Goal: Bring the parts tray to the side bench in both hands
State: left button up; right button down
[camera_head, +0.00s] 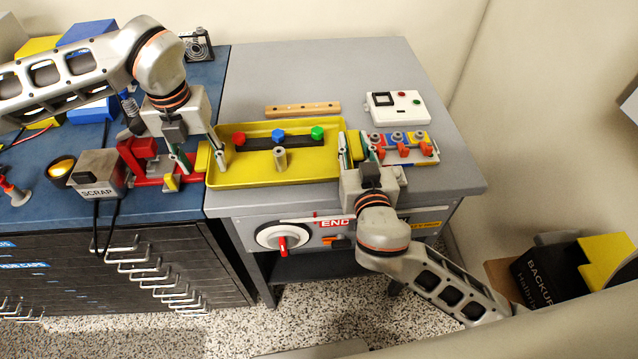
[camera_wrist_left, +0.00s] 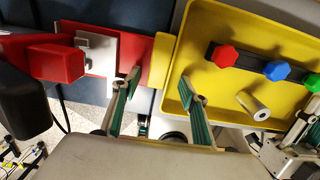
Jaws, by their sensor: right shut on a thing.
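The yellow parts tray (camera_head: 300,172) is at the front left of the grey side bench (camera_head: 290,75). It holds a dark strip with red, blue and green knobs, and a grey cylinder (camera_head: 280,157). I cannot tell whether its base touches the bench. My left gripper (camera_head: 203,163) is open at the tray's left end, one finger over the inside and one outside. In the left wrist view the yellow left handle (camera_wrist_left: 161,60) lies between the spread fingers (camera_wrist_left: 158,105). My right gripper (camera_head: 356,148) is shut on the tray's right handle, mostly hidden by the fingers.
A red fixture (camera_head: 140,160) and the SCRAP box (camera_head: 98,175) stand left of the tray on the blue bench (camera_head: 30,205). A wooden bar (camera_head: 302,109), a white control box (camera_head: 398,108) and a rack with orange parts (camera_head: 402,147) lie nearby. The back of the grey bench is clear.

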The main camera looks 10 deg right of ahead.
pick_arm(q)
jog(key=shift+f, duration=0.1)
pick_arm(e)
jog(key=c, duration=1.9)
grip_release()
jog(key=shift+f, duration=0.2)
pick_arm(q)
jog(key=shift+a, duration=0.2)
pick_arm(e)
jog(key=shift+o, duration=1.4)
jog(key=shift+a, duration=0.15)
jog(key=shift+d+f, duration=0.1)
jog(key=shift+d, duration=0.15)
jog(key=shift+w+r, duration=0.1)
jog(key=shift+r, duration=1.2)
pick_arm(q)
jog(key=shift+d, duration=0.2)
pick_arm(e)
jog(key=shift+d+r, duration=0.1)
jog(key=shift+r, duration=1.15)
pick_arm(q)
jog(key=shift+a, duration=0.1)
pick_arm(e)
jog(key=shift+a+r, duration=0.2)
jog(key=shift+r, duration=1)
